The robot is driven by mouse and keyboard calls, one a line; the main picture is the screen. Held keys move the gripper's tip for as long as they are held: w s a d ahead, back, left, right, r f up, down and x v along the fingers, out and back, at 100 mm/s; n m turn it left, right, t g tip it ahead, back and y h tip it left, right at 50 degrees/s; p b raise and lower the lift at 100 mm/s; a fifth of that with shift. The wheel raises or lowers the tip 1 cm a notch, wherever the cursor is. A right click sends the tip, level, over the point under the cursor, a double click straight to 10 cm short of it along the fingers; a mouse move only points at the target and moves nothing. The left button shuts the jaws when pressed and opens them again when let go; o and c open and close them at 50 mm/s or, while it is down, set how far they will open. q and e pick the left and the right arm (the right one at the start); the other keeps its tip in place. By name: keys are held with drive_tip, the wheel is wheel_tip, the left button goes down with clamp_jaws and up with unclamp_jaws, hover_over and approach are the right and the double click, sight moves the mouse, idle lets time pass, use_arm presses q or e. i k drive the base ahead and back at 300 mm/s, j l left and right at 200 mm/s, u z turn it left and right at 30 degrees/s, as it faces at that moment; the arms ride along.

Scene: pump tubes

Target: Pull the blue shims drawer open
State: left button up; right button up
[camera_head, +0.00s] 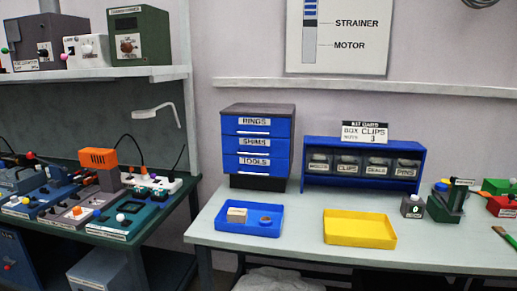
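A small drawer cabinet (260,110) with a dark grey top stands at the left end of the light worktable. It has three blue drawers, labelled RINGS, SHIMS and TOOLS from top to bottom. The blue shims drawer (240,147) is the middle one, and its front looks flush with the others. A small white strip shows at the lower edge of each drawer front. Neither of my grippers is in view.
A blue tray (231,225) holding a light block and a round item lies in front of the cabinet. A yellow tray (360,240) looks empty. A blue bin rack (420,149) stands right of the cabinet. A green bench (166,207) with devices is at left.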

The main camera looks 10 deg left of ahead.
sight(232, 144)
drive_tip(key=i+j, duration=0.2)
drive_tip(key=i, duration=0.3)
drive_tip(key=i+j, duration=0.2)
drive_tip(key=i, duration=0.35)
